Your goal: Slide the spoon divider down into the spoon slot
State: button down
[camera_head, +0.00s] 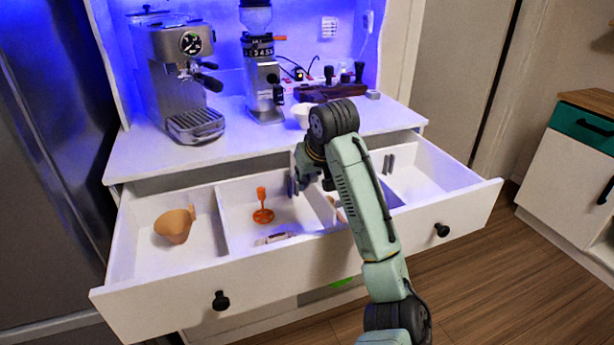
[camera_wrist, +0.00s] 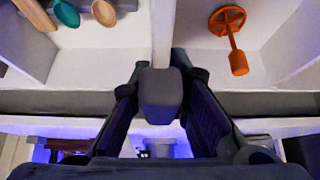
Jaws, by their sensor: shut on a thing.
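My gripper (camera_head: 310,178) reaches down over the back of the open white drawer (camera_head: 275,283), near its middle. In the wrist view its dark fingers (camera_wrist: 160,72) stand on either side of the end of a thin white upright panel, the spoon divider (camera_wrist: 163,30), and are shut on it. A dark grey block shows between the fingers and covers part of that end. The wooden and teal spoons (camera_wrist: 68,13) lie left of the panel in the wrist view. The spoon slot is hidden by my arm and fingers. I cannot tell how deep the divider sits.
An orange plunger-like tool (camera_head: 263,208) lies in the compartment beside the divider. The countertop above holds an espresso machine (camera_head: 178,80), a grinder (camera_head: 262,75) and a white cup (camera_head: 303,114) close behind my wrist.

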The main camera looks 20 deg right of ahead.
aim_at(317, 185)
jog(key=shift+f+b, duration=1.9)
jog(key=shift+f, duration=1.75)
jog(key=c, duration=1.4)
grip_release()
jog(key=shift+c, duration=0.2)
jog(key=v, duration=1.2)
jog(key=shift+s, duration=0.1)
